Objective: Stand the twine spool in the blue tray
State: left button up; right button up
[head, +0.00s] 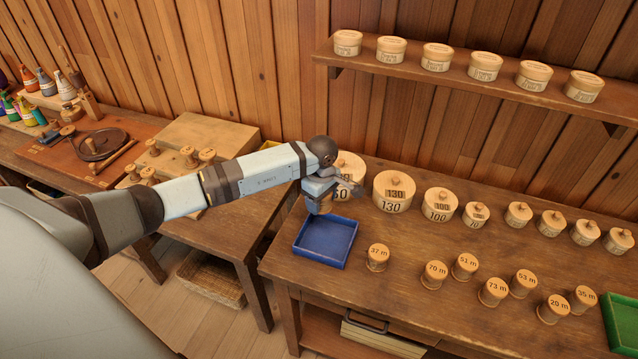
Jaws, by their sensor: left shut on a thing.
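My left gripper (320,193) reaches in from the left over the back part of the blue tray (327,246). It is shut on a small brown spool (320,207), mostly hidden by the gripper; I take it for the twine spool, though no label shows. The spool looks roughly upright. I cannot tell whether its foot touches the tray or hangs above it. The tray is a shallow square at the left end of the right table, and its visible floor is otherwise empty. My right gripper is not in view.
Several labelled spools stand right of the tray, nearest the 37 m one (377,258). Lidded round boxes, such as the 130 box (394,192), line the table's back, one partly behind my gripper. A green tray (620,322) is at the right edge.

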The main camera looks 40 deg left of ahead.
aim_at(318, 231)
pick_arm(q)
jog(key=shift+s+a+f+n, duration=0.25)
jog(key=shift+a+f+n, duration=0.1)
jog(key=shift+a+n, duration=0.15)
jog(key=shift+w+d+f+b, duration=0.1)
jog(key=shift+f+b, duration=0.5)
jog(key=shift+f, duration=0.25)
notch_tip(318, 231, down, 7)
jog(key=b, duration=0.5)
jog(key=shift+f+b, duration=0.65)
jog(key=shift+f, duration=0.3)
jog(key=o, duration=1)
jog(key=shift+r, duration=0.1)
